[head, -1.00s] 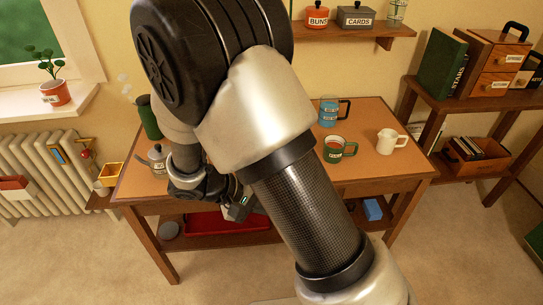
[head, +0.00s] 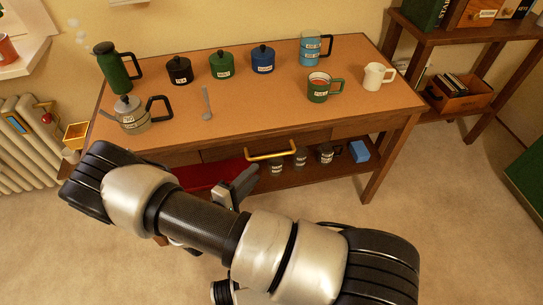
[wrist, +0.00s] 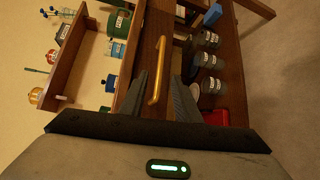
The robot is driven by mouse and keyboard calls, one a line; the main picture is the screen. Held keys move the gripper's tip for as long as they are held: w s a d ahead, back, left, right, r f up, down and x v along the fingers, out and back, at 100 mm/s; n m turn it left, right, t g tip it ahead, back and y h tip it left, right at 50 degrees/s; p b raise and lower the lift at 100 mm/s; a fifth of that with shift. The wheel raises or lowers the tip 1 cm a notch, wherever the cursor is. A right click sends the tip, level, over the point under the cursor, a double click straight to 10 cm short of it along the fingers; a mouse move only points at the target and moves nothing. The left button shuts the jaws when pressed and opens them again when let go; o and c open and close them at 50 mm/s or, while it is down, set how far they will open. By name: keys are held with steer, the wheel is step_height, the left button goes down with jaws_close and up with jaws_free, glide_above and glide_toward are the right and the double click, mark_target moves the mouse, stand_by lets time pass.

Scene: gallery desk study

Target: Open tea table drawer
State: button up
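The tea table (head: 250,110) has an orange-brown top and a dark wood frame. Its drawer front (head: 225,153) is under the front edge and looks closed. A brass bar handle (head: 272,150) is on the drawer; it also shows in the wrist view (wrist: 159,70), running up the picture. My gripper (head: 240,184) is below and left of the handle in the head view, apart from it. In the wrist view my gripper (wrist: 159,84) is open, with the handle appearing between the two fingers. Nothing is held.
The tabletop holds a kettle (head: 134,115), a spoon (head: 206,104), several canisters and mugs, and a cream jug (head: 377,76). The lower shelf carries dark jars (head: 300,157), a blue block (head: 359,151) and a red tray (head: 205,175).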

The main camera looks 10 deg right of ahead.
mark_target(270, 157)
steer(key=b+x, duration=0.1)
steer(key=x, duration=1)
steer(key=shift+w+d+f, duration=0.1)
steer(key=shift+w+d, duration=0.1)
steer(key=shift+d, duration=0.05)
steer(key=shift+c, duration=0.4)
jaws_close()
